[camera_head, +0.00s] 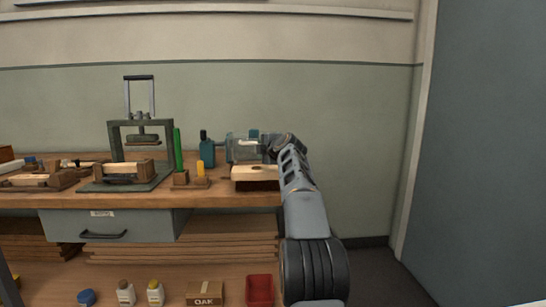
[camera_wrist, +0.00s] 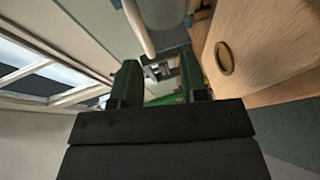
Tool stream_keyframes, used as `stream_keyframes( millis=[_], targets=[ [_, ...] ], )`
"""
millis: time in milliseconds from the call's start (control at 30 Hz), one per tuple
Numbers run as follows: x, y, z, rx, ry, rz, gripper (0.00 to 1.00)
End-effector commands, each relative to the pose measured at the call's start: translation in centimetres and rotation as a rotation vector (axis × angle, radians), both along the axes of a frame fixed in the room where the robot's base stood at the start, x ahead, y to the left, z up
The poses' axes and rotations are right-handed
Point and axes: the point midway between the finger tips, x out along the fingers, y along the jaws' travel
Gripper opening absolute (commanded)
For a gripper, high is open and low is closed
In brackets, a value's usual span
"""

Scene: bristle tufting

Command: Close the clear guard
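The clear guard (camera_head: 246,149) is a see-through, box-like cover at the right end of the workbench, with teal parts showing behind it. I cannot tell how far open it stands. My gripper (camera_head: 270,148) is at the right side of the guard, and my wrist partly hides that side. In the wrist view my gripper (camera_wrist: 159,68) shows two green fingers spread apart, with nothing clearly held between them. A pale round bar (camera_wrist: 137,26) lies just beyond the fingertips; whether it belongs to the guard is unclear.
A wooden block (camera_head: 256,173) stands just below my gripper on the workbench (camera_head: 215,195). A teal bottle-like object (camera_head: 207,150), a green upright (camera_head: 178,150) and a press (camera_head: 140,125) stand to the left. A red bin (camera_head: 259,288) is on the low shelf.

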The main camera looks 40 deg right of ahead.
Motion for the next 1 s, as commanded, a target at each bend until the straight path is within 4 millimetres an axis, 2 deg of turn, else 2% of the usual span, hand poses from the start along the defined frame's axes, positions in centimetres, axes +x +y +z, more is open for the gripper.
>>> stream_keyframes(
  millis=[33,200,400,600,1000],
  targets=[
    [-1.2,0.1,0.1,0.0,-0.005,-0.003,0.4],
    [-4.2,0.6,1.0,-0.002,-0.007,-0.003,0.4],
    [-6.5,1.0,1.8,-0.002,-0.008,-0.004,0.4],
    [-7.5,1.1,2.0,-0.003,-0.008,-0.003,0.4],
    [-7.5,1.2,2.0,-0.003,-0.009,-0.003,0.4]
  ],
)
